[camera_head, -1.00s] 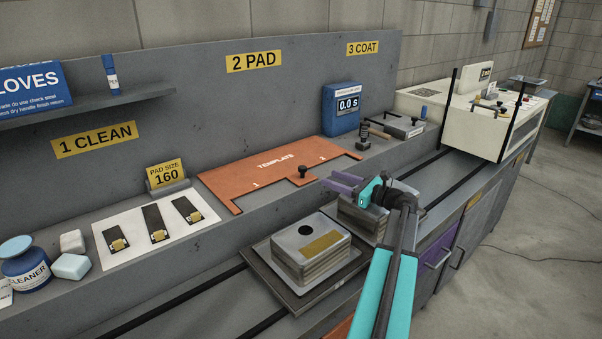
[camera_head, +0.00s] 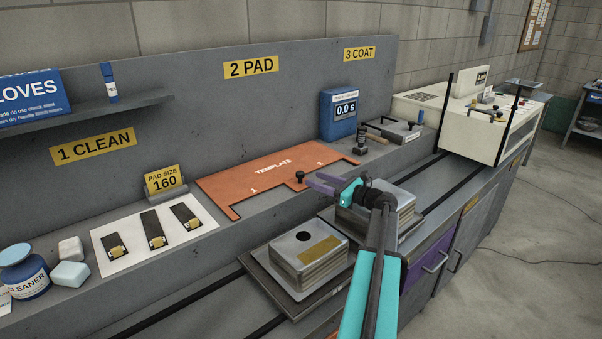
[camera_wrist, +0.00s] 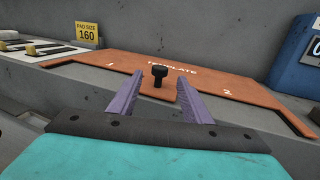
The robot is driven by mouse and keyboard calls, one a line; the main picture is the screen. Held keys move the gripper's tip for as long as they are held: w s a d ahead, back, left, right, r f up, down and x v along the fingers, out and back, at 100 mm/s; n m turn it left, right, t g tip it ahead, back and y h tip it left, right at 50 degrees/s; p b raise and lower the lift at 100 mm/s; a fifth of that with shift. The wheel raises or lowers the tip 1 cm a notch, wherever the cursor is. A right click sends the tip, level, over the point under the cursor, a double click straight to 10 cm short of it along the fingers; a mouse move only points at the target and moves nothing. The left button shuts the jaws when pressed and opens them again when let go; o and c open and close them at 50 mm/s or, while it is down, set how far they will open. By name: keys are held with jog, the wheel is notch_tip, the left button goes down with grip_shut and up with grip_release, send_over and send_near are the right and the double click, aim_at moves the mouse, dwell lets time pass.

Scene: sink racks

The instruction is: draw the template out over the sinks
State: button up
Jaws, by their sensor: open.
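The orange template (camera_head: 262,172) lies flat on the grey ledge under the "2 PAD" sign, marked 1 and 2. A black knob (camera_head: 300,176) stands on its front tab. My gripper (camera_head: 313,182) has purple fingers and points at the knob. In the wrist view the knob (camera_wrist: 159,75) shows between and just beyond the open fingertips (camera_wrist: 160,82), not gripped. Two metal sink blocks, a left one (camera_head: 307,262) with a dark hole and a tan patch and a right one (camera_head: 400,215) partly behind my arm, stand on plates below the ledge.
A blue timer (camera_head: 338,116) reading 0.0 s stands behind the template's right end. A pad size sign (camera_head: 165,181) and a white sheet (camera_head: 128,252) with several small parts lie to the left. Dark rails run along the lower bench. A cream machine (camera_head: 470,123) stands far right.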

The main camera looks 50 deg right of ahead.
aim_at(300, 172)
jog(key=w, duration=0.2)
jog(key=w+a+p, duration=0.1)
jog(key=w, duration=0.5)
jog(key=shift+a+p, duration=0.15)
jog(key=shift+p, duration=0.25)
grip_shut()
